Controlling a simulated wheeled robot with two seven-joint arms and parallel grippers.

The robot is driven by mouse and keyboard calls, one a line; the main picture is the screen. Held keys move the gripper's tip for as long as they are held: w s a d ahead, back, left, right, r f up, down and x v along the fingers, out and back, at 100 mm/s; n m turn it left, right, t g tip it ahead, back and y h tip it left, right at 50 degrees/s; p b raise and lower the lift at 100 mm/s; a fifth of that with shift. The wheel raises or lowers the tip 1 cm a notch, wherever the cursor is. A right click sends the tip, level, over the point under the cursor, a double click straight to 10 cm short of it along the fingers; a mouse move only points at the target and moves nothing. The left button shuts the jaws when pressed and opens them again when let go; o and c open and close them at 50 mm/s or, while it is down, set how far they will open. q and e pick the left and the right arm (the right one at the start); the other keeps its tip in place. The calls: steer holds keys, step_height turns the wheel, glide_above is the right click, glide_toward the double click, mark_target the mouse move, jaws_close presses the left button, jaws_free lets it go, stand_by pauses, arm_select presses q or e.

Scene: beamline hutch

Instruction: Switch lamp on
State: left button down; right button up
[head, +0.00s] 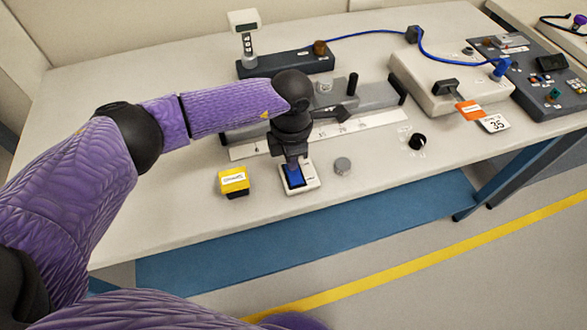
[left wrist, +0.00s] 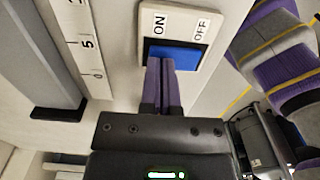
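A small white switch box (head: 312,182) with a blue rocker (head: 294,177) lies near the front edge of the table. In the left wrist view the box (left wrist: 182,22) carries the words ON at left and OFF at right, above the blue rocker (left wrist: 188,57). My left gripper (head: 292,160) points down over the rocker, its two fingers together and empty. In the left wrist view the fingertips (left wrist: 161,62) overlap the rocker's ON side; I cannot tell whether they touch it. A white-headed device (head: 244,22) on a dark base stands at the back; I cannot tell whether it is the lamp.
A scaled rail (head: 370,124) runs behind. A white instrument box (head: 430,85) with a blue cable and an orange tag stands at the right.

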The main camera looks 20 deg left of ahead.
arm_select(q)
steer(key=shift+f, duration=0.2)
step_height(320, 180, up, 7)
steer(key=p, duration=0.5)
steer(key=shift+r, duration=0.2)
steer(key=shift+f, duration=0.15)
